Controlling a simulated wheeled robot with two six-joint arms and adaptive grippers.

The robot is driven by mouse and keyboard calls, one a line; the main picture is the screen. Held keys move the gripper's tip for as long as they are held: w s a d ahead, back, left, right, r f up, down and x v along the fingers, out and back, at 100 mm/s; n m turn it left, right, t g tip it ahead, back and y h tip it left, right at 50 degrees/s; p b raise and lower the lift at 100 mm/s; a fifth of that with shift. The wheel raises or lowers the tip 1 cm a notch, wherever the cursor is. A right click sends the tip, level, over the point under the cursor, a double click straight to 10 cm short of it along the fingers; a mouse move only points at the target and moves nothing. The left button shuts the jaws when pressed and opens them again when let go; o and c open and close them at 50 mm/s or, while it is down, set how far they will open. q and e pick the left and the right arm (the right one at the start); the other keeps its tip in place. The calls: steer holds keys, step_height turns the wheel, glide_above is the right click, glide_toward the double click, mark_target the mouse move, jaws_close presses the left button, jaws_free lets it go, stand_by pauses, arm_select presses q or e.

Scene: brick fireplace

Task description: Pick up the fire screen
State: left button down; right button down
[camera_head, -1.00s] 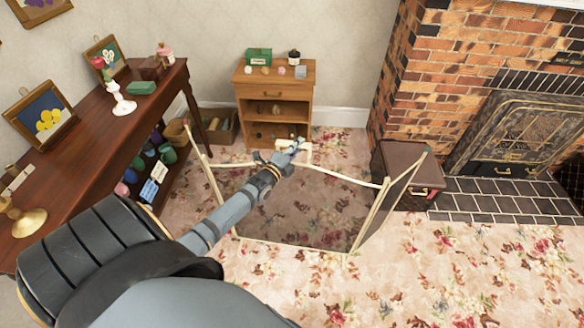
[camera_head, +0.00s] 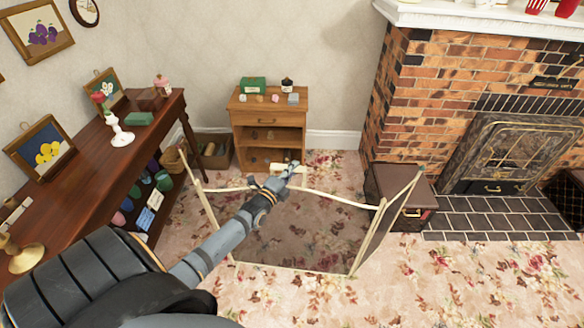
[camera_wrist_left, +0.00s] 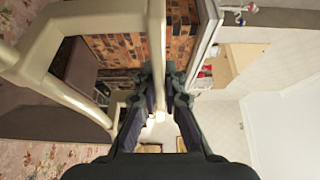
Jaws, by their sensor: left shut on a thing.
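The fire screen (camera_head: 340,200) has a cream frame with dark see-through mesh and angled side panels. It stands over the flowered carpet in the middle of the head view. My left gripper (camera_head: 292,172) is at the middle of its top rail, shut on the frame near the top handle. In the left wrist view the left gripper (camera_wrist_left: 160,106) closes around a cream bar of the fire screen (camera_wrist_left: 157,40). Whether the screen's lower edge touches the carpet is hard to tell. My right gripper is not in view.
A small wooden cabinet (camera_head: 268,118) stands behind the screen. A dark wooden table (camera_head: 75,185) with ornaments is at the left. A brown box (camera_head: 401,187) sits right of the screen, beside the brick fireplace (camera_head: 440,80) and its tiled hearth (camera_head: 490,219). Carpet in front is open.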

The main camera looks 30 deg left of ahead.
arm_select(q)
steer(key=s+d+r+p, duration=0.8)
steer(key=d+r, duration=0.1)
steer(key=shift+s+r, duration=0.15)
steer(key=shift+s, duration=0.25)
steer(key=shift+d, duration=0.15)
